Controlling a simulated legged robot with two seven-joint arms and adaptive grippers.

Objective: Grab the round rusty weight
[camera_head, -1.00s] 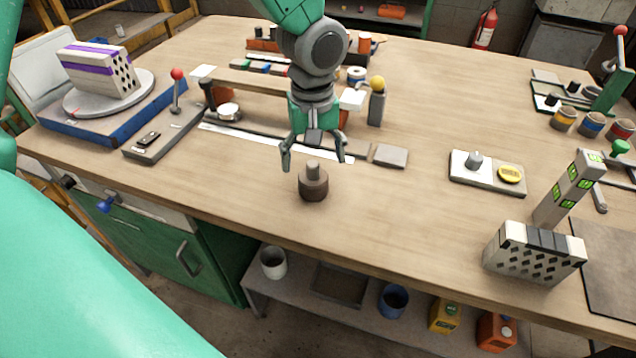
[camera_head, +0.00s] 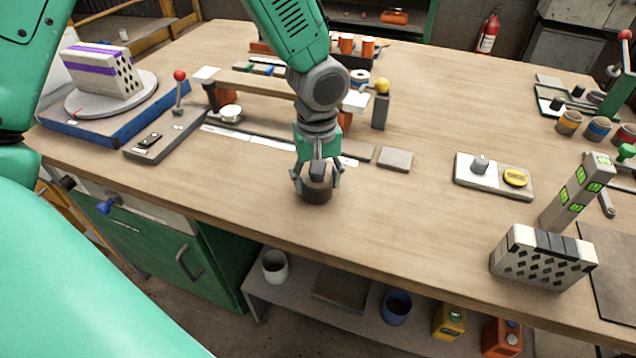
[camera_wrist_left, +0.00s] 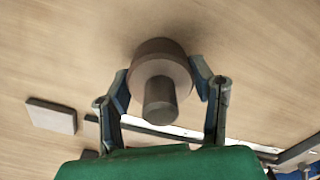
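The round rusty weight (camera_head: 317,191) is a dark brown cylinder with a narrower knob on top. It stands upright near the front edge of the workbench. In the left wrist view the weight (camera_wrist_left: 160,66) shows from above, its knob toward the palm. My left gripper (camera_head: 318,184) is lowered over it, pointing down. Its two fingers (camera_wrist_left: 162,85) stand apart on opposite sides of the weight's body, very close to it. Whether both fingers press on it cannot be told. The knob is hidden by the gripper in the head view. My right gripper is not in view.
A flat grey plate (camera_head: 396,160) and a long ruler-like strip (camera_head: 270,143) lie behind the weight. A wooden beam (camera_head: 262,88) on supports stands farther back. The bench is clear between the weight and the brick.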

